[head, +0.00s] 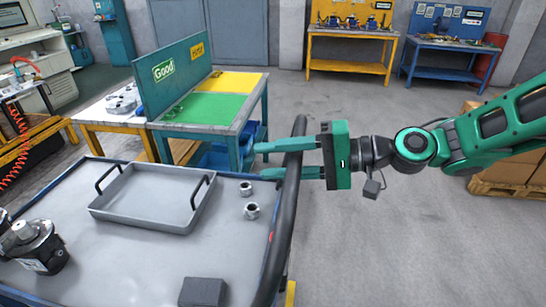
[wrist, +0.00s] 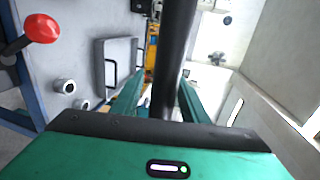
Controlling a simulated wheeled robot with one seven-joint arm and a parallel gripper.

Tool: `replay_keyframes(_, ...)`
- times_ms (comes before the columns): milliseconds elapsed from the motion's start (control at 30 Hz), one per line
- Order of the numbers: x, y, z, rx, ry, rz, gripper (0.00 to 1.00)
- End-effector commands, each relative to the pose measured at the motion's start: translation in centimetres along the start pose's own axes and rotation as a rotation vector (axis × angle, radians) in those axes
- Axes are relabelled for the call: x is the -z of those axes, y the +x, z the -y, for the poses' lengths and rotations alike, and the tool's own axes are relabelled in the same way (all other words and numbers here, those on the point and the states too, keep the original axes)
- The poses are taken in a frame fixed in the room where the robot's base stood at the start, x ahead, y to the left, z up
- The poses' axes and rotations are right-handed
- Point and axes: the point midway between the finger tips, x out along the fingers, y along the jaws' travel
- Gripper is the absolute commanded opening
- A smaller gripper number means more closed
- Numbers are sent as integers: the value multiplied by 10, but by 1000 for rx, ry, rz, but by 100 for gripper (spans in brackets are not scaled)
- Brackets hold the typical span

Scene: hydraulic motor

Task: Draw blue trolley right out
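The blue trolley (head: 125,255) has a grey top with a blue rim and stands at the lower left of the head view. Its black handle bar (head: 291,190) runs along the right side. My gripper (head: 262,160) reaches the bar from the right, its two green fingers extending past it. In the wrist view, the bar (wrist: 176,50) passes between the fingers of my gripper (wrist: 160,90). The fingers are apart, with a visible gap on the left of the bar. Contact on the right side is unclear.
On the trolley are a grey tray (head: 150,205), two metal rings (head: 251,210), a motor part (head: 38,248) and a dark block (head: 203,292). A green-and-yellow-topped table (head: 200,130) stands close behind. Floor (head: 390,240) is clear to the right; boxes on a pallet (head: 515,170) stand farther right.

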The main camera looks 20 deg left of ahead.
Motion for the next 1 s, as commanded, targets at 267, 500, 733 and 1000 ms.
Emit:
replay_keyframes(267, 2, -8, 1, 2, -1, -6, 40)
replay_keyframes(500, 3, -48, 0, 1, -1, -7, 40)
replay_keyframes(733, 1, -87, 0, 1, 0, -3, 40)
replay_keyframes(1000, 0, -107, -1, 0, 0, 0, 40)
